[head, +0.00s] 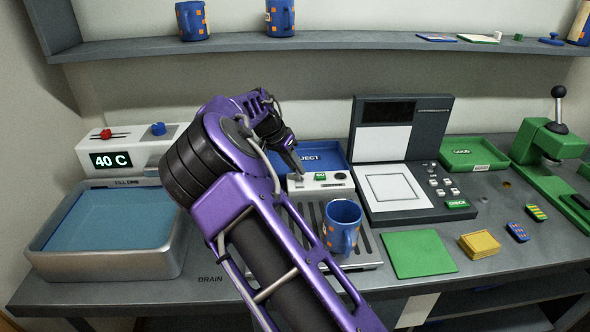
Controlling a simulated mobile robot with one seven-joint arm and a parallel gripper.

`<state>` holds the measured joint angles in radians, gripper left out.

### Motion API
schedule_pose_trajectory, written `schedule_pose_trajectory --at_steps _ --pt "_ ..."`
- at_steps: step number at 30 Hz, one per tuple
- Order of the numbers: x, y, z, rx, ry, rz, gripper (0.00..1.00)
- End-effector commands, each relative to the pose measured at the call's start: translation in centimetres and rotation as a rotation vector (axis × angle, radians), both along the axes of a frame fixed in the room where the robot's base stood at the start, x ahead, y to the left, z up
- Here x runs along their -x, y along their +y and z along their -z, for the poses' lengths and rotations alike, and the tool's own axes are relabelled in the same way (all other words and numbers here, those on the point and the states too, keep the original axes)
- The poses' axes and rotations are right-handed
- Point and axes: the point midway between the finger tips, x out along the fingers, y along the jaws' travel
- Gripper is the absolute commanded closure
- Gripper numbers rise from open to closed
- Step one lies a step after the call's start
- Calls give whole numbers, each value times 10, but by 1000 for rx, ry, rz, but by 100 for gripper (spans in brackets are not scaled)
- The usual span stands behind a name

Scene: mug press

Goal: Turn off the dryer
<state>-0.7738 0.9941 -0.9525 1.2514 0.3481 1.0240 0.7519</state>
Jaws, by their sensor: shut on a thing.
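The dryer (372,262) is a pale unit with dark slots on top and a raised panel at its back. The panel carries a small green display (320,177), too small to read, and a dark slot. A blue mug with orange patches (342,228) stands upright on the slots. My gripper (299,172) points down at the left end of the panel, shut on what looks like the dryer's small switch (297,181). The fingers partly hide this switch, and its position cannot be told. My purple arm covers the dryer's left part.
A water basin (50,262) and a control box reading 40 C (140,148) are at left. A blue reject tray (322,158) lies behind the panel. A dark grey machine (400,140), green mat (419,253) and green press (548,140) stand to the right. A shelf (350,44) runs above.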

Motion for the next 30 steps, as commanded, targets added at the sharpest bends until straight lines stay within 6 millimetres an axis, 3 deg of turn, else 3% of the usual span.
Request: schedule_pose_trajectory --at_steps 5,18,30 --pt "8 2 8 -5 -121 -2 100" --pt "23 1 7 0 -434 -2 100" --pt "28 0 8 0 -559 0 100"
